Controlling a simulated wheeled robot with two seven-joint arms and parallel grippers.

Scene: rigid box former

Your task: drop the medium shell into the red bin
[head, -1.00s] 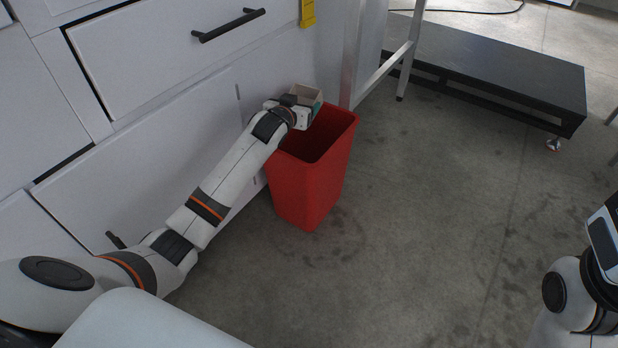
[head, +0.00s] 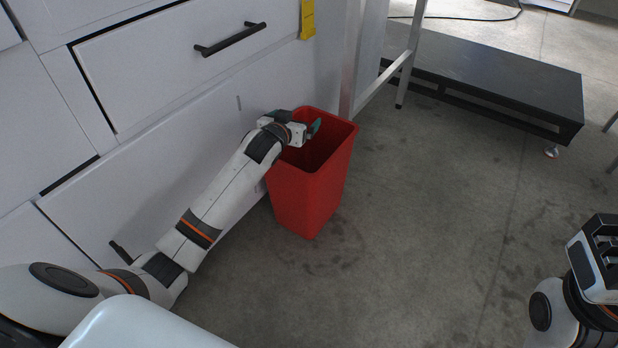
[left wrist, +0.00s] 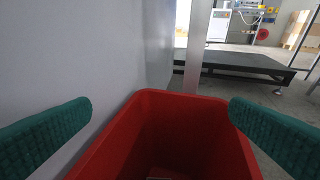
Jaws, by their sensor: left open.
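The red bin (head: 310,190) stands on the floor against the white drawers, and it fills the lower middle of the left wrist view (left wrist: 160,105). My left gripper (head: 308,130) is over the bin's opening. In the left wrist view my left gripper (left wrist: 160,118) has its two green fingers wide apart with nothing between them. The medium shell is not clearly visible now; a faint pale edge shows low inside the bin in the left wrist view. Most of the bin's inside is hidden. My right gripper (head: 598,242) is at the right edge, away from the bin.
White drawers (head: 180,60) with dark handles run along the left. A metal leg (head: 408,65) stands behind the bin. A low black platform (head: 480,80) is at the back right. The floor right of the bin is clear.

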